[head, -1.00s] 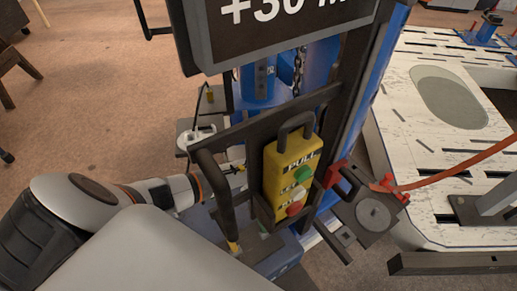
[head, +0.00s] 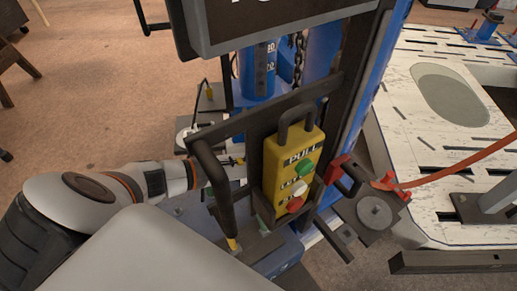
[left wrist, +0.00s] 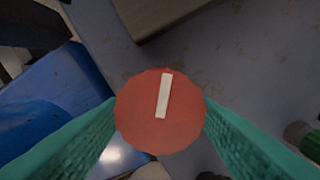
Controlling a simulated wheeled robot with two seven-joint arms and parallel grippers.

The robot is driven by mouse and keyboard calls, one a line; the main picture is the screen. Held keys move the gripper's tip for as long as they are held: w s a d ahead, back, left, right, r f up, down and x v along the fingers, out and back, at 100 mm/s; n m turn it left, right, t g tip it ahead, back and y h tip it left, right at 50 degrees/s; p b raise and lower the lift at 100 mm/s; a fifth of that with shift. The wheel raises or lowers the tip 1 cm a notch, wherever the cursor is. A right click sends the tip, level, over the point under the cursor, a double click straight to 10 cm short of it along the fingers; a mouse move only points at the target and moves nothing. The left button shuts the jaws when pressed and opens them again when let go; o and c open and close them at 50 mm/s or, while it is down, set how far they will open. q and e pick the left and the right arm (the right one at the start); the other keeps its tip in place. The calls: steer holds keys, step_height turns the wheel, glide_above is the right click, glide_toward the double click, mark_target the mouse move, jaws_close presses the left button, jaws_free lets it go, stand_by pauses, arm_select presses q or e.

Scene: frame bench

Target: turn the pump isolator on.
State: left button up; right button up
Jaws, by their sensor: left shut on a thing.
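A red round knob (left wrist: 140,112) with a white bar mark fills the middle of the left wrist view; I take it as the pump isolator's knob. The bar is close to upright in that view, its top leaning slightly right. My left gripper (left wrist: 160,118) has its teal fingers on both sides of the knob and is shut on it. In the head view my left arm reaches in from the left to behind a dark bent handle; the fingers and knob are hidden there. My right gripper is not in view.
A yellow pendant (head: 288,173) with green, white and red buttons hangs on the dark frame, right of my left arm. The dark bent handle (head: 216,190) stands close by my wrist. A white slotted bench (head: 440,135) with a red hose (head: 455,170) is at right. Open floor lies left.

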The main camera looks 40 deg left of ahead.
arm_select(q)
steer(key=m+b, duration=0.2)
steer(key=m, duration=0.3)
steer(key=shift+f+m, duration=0.1)
steer(key=shift+m, duration=0.3)
steer(key=m+b, duration=0.1)
steer(key=m, duration=0.3)
steer(key=shift+m+b, duration=0.3)
steer(key=shift+b, duration=0.1)
steer(key=o, duration=1)
step_height(320, 180, up, 12)
steer(key=shift+b, duration=0.45)
